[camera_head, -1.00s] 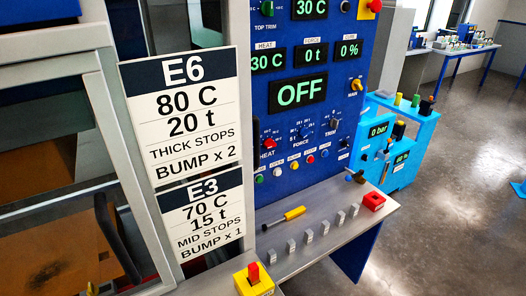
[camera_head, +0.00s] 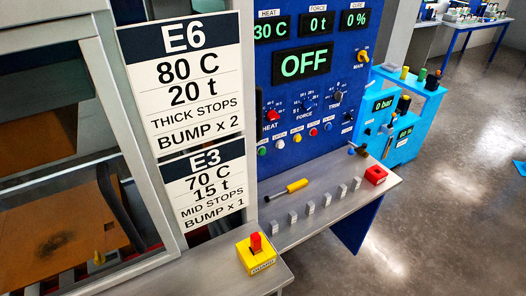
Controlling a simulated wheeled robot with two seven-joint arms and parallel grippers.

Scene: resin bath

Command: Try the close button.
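A row of small push buttons runs along the lower part of the blue control panel (camera_head: 345,95): a green button (camera_head: 262,151), a white button (camera_head: 280,144), a yellow button (camera_head: 297,138), a red button (camera_head: 313,132) and a blue button (camera_head: 328,126). Small labels sit above them; they are too small to read surely, so I cannot tell for certain which is the close button. The large display (camera_head: 303,62) reads OFF. Neither of my grippers is in view.
A recipe sign (camera_head: 190,85) hangs left of the panel.

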